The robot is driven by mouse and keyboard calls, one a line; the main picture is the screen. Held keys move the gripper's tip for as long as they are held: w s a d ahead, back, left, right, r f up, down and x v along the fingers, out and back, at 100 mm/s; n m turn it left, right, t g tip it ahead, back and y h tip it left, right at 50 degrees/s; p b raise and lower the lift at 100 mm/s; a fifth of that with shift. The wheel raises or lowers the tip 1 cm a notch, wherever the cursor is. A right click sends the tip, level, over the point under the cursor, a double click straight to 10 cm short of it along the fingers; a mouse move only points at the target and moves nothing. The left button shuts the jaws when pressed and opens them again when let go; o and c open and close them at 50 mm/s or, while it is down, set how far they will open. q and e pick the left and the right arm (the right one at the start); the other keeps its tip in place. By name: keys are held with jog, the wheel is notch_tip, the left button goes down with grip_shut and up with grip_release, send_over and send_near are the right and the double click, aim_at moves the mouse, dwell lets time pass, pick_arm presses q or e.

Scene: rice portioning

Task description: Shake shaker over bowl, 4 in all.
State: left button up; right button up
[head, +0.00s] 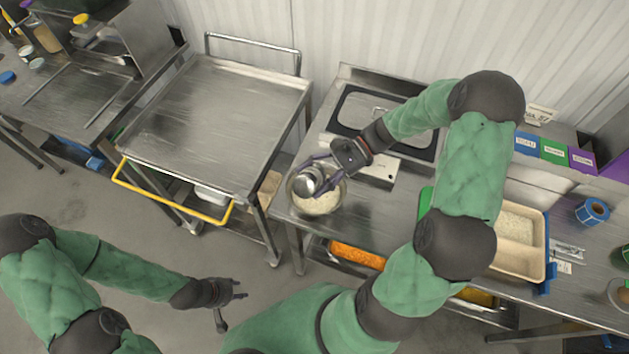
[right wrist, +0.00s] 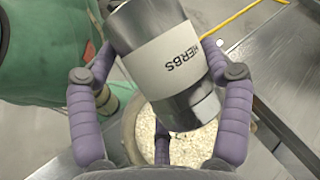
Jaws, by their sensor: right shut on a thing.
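A metal shaker (head: 308,181) is held in my right gripper (head: 322,172) over the bowl (head: 318,213). In the right wrist view the shaker (right wrist: 165,60) has a white label reading HERBS and is tilted between the purple fingers of my right gripper (right wrist: 160,95). The bowl of white rice (right wrist: 146,135) shows below the shaker and apart from it. Whether anything falls from the shaker cannot be told. My left gripper (head: 232,303) is far from the bowl, low over the floor side, with fingers spread and empty.
The bowl stands near the left front corner of the steel counter (head: 384,210). An empty steel cart (head: 215,120) with a yellow handle is to the left. A two-part tray with rice (head: 541,240) and a blue tape roll (head: 592,211) are to the right, behind my right arm.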

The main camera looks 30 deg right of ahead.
pick_arm(q)
jog(key=shift+r, duration=0.55)
pick_arm(e)
jog(key=shift+r, duration=0.7)
